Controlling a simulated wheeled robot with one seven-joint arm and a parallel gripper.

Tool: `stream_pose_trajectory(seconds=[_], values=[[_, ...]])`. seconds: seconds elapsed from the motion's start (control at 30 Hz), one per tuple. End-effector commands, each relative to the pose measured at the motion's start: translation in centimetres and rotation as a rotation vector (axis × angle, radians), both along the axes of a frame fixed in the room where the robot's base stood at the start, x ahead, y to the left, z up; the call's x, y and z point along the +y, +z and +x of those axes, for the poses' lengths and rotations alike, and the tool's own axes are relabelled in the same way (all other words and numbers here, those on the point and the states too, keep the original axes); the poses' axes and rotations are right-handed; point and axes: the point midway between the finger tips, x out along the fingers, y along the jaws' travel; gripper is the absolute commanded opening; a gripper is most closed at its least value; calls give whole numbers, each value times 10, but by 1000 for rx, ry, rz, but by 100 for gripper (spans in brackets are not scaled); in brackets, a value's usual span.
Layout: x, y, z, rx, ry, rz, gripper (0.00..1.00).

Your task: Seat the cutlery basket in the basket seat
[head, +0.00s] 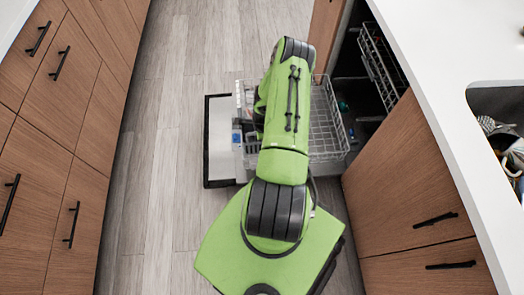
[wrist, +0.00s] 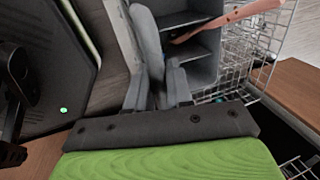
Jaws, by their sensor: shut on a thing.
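The cutlery basket (wrist: 207,68) is grey with open compartments and shows at the top centre of the wrist view. A copper-coloured utensil (wrist: 228,20) lies slanted across it. My gripper (wrist: 160,84) is shut on a grey upright part of the basket, which rises between the fingers. In the head view my arm hides the gripper and most of the basket. The wire dishwasher rack (head: 327,125) is pulled out to the right of my arm. I cannot make out the basket seat; it may be behind my arm.
The open dishwasher door (head: 221,150) lies low over the floor, left of the rack. An upper rack (head: 383,65) sits inside the dishwasher. The island counter (head: 440,85) with a sink (head: 492,105) is at right. Drawers (head: 60,120) line the left; the floor (head: 160,130) between is clear.

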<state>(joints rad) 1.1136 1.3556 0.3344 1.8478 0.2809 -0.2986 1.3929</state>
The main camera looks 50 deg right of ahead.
Motion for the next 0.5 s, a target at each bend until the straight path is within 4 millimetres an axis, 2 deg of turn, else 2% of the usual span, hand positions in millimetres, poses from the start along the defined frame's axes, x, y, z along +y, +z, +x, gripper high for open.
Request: stream_pose_trajectory(seconds=[0.03, 0.2, 0.37, 0.5], values=[[1, -22, 0, 0, -2, 2, 0], [0, -69, 0, 0, -1, 0, 0], [-1, -88, 0, -1, 0, -2, 0], [0, -114, 0, 0, 0, 0, 0]])
